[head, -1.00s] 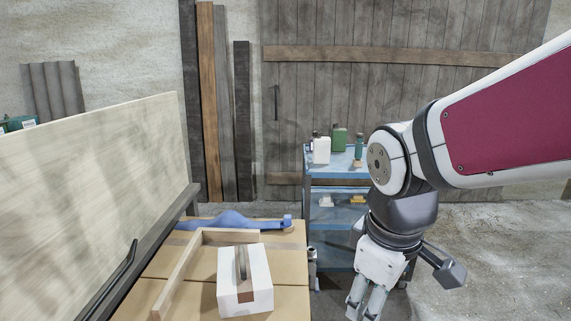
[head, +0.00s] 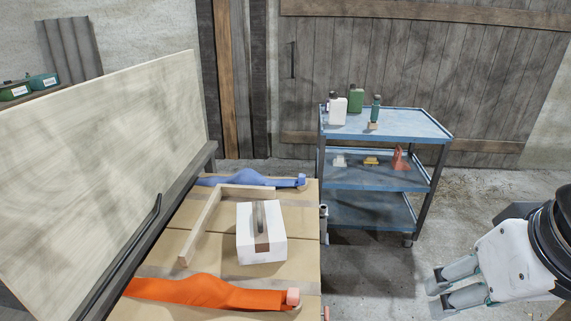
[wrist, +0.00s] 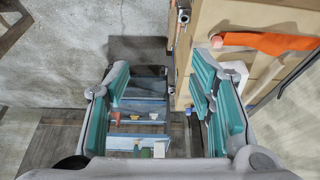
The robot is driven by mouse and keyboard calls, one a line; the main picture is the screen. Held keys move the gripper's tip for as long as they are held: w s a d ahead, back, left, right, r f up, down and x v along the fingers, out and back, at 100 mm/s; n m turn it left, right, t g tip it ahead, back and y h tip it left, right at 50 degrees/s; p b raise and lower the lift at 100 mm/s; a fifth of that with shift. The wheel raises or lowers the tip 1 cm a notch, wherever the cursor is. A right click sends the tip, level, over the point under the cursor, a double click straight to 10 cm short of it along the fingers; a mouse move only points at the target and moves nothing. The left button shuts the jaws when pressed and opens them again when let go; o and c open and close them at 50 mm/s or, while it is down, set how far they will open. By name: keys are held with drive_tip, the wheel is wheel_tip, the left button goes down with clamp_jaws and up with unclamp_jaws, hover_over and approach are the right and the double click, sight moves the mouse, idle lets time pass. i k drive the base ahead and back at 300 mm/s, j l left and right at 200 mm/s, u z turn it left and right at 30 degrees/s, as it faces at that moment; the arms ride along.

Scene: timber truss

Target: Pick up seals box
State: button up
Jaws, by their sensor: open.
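An L-shaped wooden piece (head: 205,222) lies close behind and left of the box. An orange strap (head: 205,292) lies in front, a blue strap (head: 240,179) behind. A tall pale panel (head: 100,170) bounds the left. A blue cart (head: 400,124) with bottles stands beyond; open floor lies right.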

sight(262, 237)
drive_tip(key=i+j, duration=0.1)
drive_tip(key=j, duration=0.35)
drive_tip(key=i+j, duration=0.1)
drive_tip(key=j, duration=0.3)
drive_tip(key=i+j, duration=0.15)
drive_tip(key=j, duration=0.3)
drive_tip(key=i+j, duration=0.1)
drive_tip(key=j, duration=0.3)
drive_tip(key=z, duration=0.05)
